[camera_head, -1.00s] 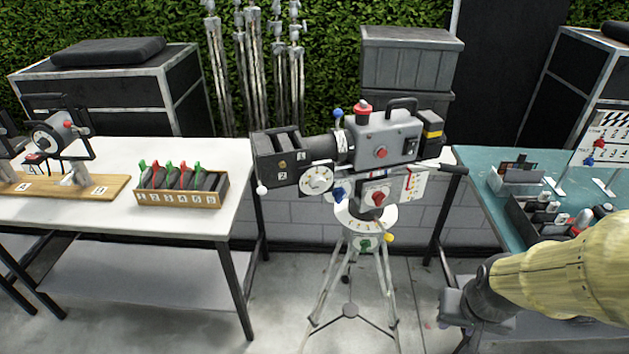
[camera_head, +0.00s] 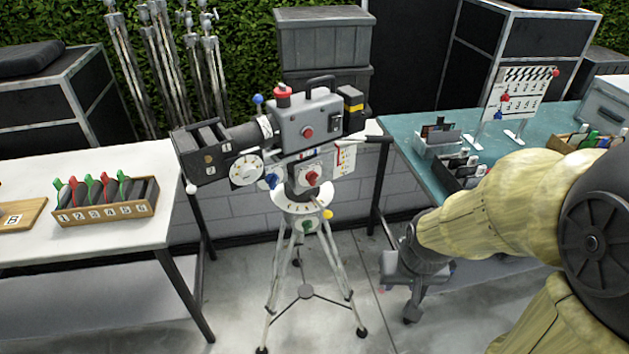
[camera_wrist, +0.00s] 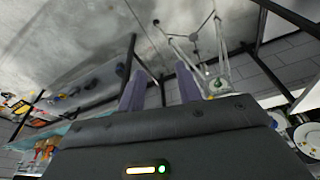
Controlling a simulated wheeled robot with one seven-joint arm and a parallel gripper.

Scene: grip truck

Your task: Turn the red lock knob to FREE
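A grey film camera (camera_head: 305,118) stands on a silver tripod (camera_head: 335,270) in the middle of the head view. A red knob (camera_head: 312,178) sits on a white marked panel below the camera body. Another red knob (camera_head: 306,131) is on the camera's side, and a red cap (camera_head: 282,92) is on top. The markings are too small to read, so I cannot tell where FREE is. My gripper (camera_head: 412,312) hangs low, right of the tripod and apart from it. In the wrist view my gripper (camera_wrist: 160,82) has its two fingers spread with nothing between them.
A white table (camera_head: 120,226) at left holds a box of numbered, coloured-handled items (camera_head: 105,210). A teal table (camera_head: 400,122) at right holds trays and a chart board (camera_head: 515,95). Open floor lies between tripod and gripper. A yellow knob (camera_head: 327,214) and green knob (camera_head: 306,227) sit lower on the tripod.

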